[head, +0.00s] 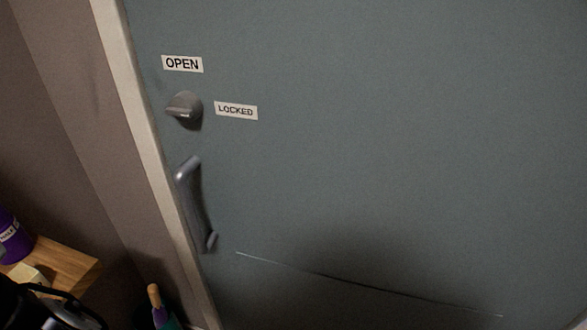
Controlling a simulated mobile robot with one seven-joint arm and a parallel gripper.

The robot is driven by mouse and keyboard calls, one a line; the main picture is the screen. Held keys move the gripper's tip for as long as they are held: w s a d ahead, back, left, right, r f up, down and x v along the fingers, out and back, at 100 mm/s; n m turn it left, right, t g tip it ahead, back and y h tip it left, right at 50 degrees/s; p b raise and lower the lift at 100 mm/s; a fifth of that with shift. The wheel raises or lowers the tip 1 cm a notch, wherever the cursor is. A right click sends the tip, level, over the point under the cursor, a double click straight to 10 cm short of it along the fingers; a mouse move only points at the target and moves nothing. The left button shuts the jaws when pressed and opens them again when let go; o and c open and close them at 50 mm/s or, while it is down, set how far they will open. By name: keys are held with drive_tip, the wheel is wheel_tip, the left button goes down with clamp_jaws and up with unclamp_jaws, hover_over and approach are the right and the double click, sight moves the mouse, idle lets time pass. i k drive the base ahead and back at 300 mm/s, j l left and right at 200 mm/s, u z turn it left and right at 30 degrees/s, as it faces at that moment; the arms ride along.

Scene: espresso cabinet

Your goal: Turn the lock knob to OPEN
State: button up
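The grey lock knob (185,110) is on the blue-grey door (380,130), near its left edge. Its raised grip lies roughly level across the picture, nearer in line with the LOCKED label than with the OPEN label. The OPEN label (182,64) is above the knob, and the LOCKED label (236,110) is to its right. Nothing touches the knob. I cannot make out my gripper in the head view.
A grey pull handle (193,205) stands out from the door just below the knob. A light frame (140,130) borders the door's left side. At lower left are a wooden surface (72,266), a purple container (12,240) and a wooden-handled item (155,297). The door front is clear.

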sight(186, 108)
drive_tip(key=k+j+u, duration=0.3)
drive_tip(key=j, duration=0.35)
drive_tip(key=k+j+u, duration=0.15)
drive_tip(key=k+j, duration=0.1)
drive_tip(key=j, duration=0.1)
